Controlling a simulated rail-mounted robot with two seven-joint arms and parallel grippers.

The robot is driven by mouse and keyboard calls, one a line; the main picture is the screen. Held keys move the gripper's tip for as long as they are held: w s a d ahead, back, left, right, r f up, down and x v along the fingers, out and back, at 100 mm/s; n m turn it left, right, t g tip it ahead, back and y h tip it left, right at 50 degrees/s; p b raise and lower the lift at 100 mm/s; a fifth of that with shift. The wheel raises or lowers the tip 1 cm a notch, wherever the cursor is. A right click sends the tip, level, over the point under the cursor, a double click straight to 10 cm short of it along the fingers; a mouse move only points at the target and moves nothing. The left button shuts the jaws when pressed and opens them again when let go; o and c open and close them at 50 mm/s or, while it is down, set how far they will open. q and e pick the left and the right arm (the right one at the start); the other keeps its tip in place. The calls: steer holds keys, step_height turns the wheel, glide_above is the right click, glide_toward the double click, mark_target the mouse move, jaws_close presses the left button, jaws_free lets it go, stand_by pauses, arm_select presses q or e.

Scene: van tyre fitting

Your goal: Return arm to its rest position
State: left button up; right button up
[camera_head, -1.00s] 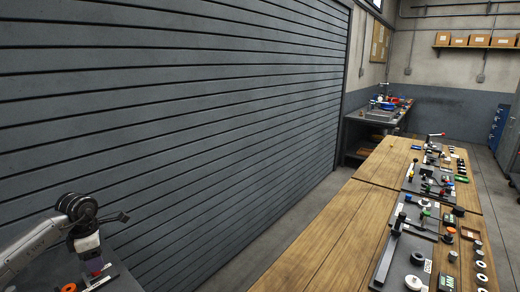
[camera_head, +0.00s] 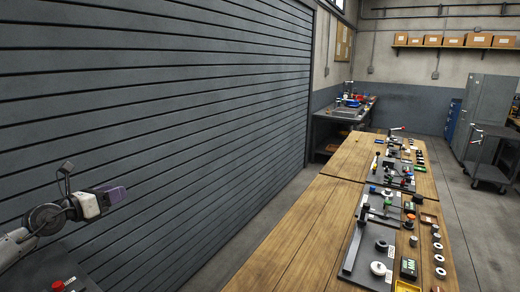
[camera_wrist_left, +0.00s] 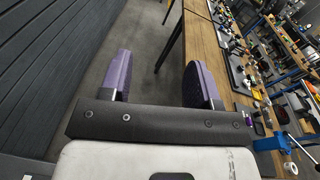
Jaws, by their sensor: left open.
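My left arm comes in at the lower left of the head view, in front of the grey shutter. Its left gripper (camera_head: 118,194) points to the right, raised and clear of the workbench. In the left wrist view its two purple fingers (camera_wrist_left: 160,84) are spread wide, with only floor between them, so it is open and empty. My right gripper is not in view.
A long wooden workbench (camera_head: 272,254) runs down the middle right, with dark boards holding several small parts. A grey roller shutter (camera_head: 160,100) fills the left. A side bench (camera_head: 345,114) stands at the back. A dark cart (camera_head: 490,155) stands at right. Floor beside the workbench is clear.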

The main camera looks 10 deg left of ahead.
arm_select(q)
steer(key=s+d+r+n+t+y, duration=0.35)
steer(key=r+n+y, duration=0.4)
steer(key=n, duration=0.45)
steer(key=s+d+r+n+t+y, duration=0.2)
steer(key=d+r+n+t+y, duration=0.3)
steer(key=r+n, duration=0.45)
steer(key=s+d+f+n+g+h, duration=0.2)
steer(key=s+d+f+n+g, duration=0.3)
steer(key=f, duration=0.6)
steer(key=s+d+f+n+g+h, duration=0.1)
steer(key=s+d+f+g+h, duration=0.15)
steer(key=d+f, duration=0.6)
steer(key=s+d+f+n+g+h, duration=0.1)
steer(key=s+d+f+n+g, duration=0.3)
steer(key=f, duration=0.9)
steer(key=s+d+f+n+g+h, duration=0.1)
steer(key=s+d+f+g, duration=0.15)
steer(key=s+f, duration=0.6)
steer(key=s+d+f+n+g+h, duration=0.15)
steer(key=s+f+g, duration=0.25)
steer(key=s+f, duration=0.45)
steer(key=s+d+f+g+h, duration=0.1)
steer(key=s+d+f+g, duration=0.25)
steer(key=s+f, duration=0.5)
step_height(320, 180, up, 38)
steer(key=p, duration=3.8)
steer(key=shift+s, duration=0.2)
